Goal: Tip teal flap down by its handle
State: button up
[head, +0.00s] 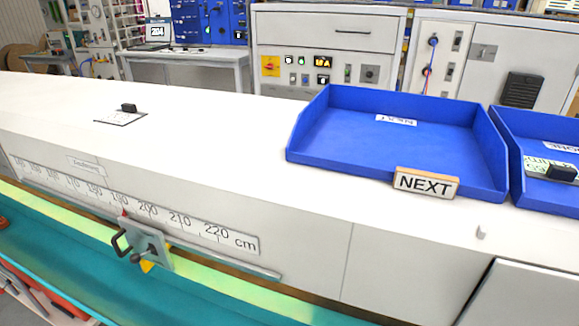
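A teal surface (190,300), which looks like the teal flap, runs along the lower left below the white bench front. It looks roughly flat, and its lower right part runs out of the picture. I cannot make out a handle that clearly belongs to it. A grey sliding stop (158,260) with a black loop handle and a knob sits on the rail just above the teal surface. I cannot tell if it touches the teal surface. My gripper is not in view.
The white bench top (220,130) is mostly clear. A blue tray (400,160) with a NEXT sign (426,183) stands on its right, beside a second blue tray (558,195). A cm scale (150,215) runs along the front. Grey cabinets (330,45) stand behind.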

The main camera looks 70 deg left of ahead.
aim_at(292, 303)
jog(key=u, duration=3.75)
